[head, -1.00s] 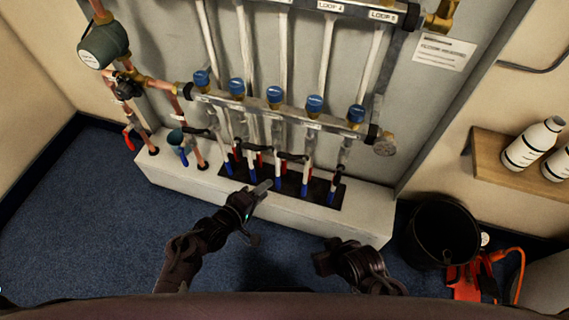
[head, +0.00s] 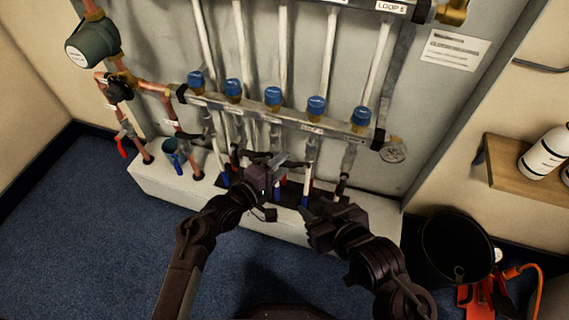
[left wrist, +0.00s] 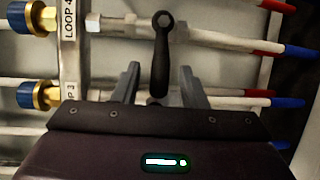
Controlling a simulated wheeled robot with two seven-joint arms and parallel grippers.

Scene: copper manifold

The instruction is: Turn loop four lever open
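The loop four lever (left wrist: 161,55) is black, with its round pivot on the loop four pipe (left wrist: 215,38) in the left wrist view. Its handle lies across that pipe. The "LOOP 4" label (left wrist: 69,18) is at the upper left. My left gripper (left wrist: 160,78) is open, one finger on each side of the handle's free end, with gaps visible. In the head view my left gripper (head: 284,161) is at the lower pipes below the valve bar, hiding part of the lever. My right gripper (head: 318,228) is lower, in front of the white plinth; its fingers are unclear.
Blue-capped valves (head: 273,96) line the lower manifold bar (head: 250,112). A black bucket (head: 455,245) stands at the right, below a wooden shelf (head: 510,170) with white bottles. The blue carpet at left is clear.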

